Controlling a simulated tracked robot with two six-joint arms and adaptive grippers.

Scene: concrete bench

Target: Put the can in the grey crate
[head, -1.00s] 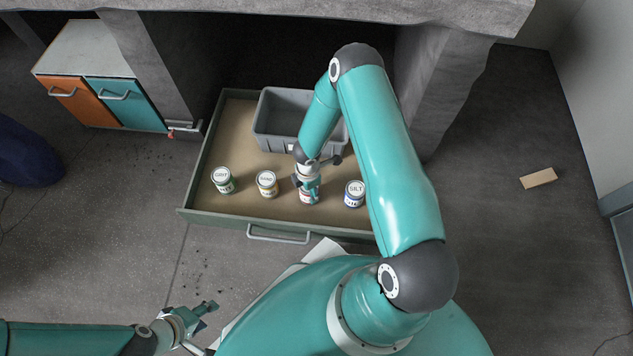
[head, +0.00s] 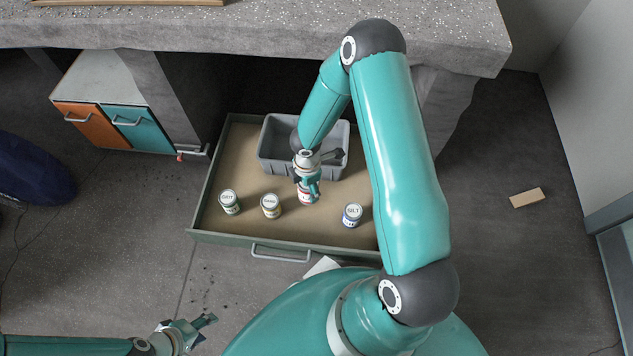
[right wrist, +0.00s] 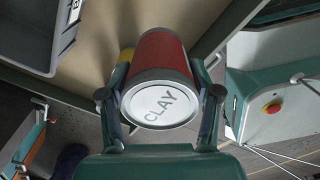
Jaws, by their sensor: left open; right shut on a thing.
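The red can (head: 304,198) is held by my right gripper (head: 307,187), just in front of the grey crate (head: 270,166) in the head view. In the right wrist view the fingers close on both sides of the can (right wrist: 160,60), whose pale lid reads CLAY. It appears raised above the drawer floor. The crate stands at the back of the open drawer; its rim also shows at upper left in the right wrist view (right wrist: 62,40). My right arm hides part of the crate. My left gripper (head: 205,325) is open and empty at lower left, outside the drawer.
In the drawer (head: 215,240), a green can (head: 229,202) and a yellow can (head: 271,206) stand to the left, and a blue SILT can (head: 352,215) to the right. The concrete bench (head: 270,40) overhangs behind. A wooden block (head: 527,198) lies on the floor at right.

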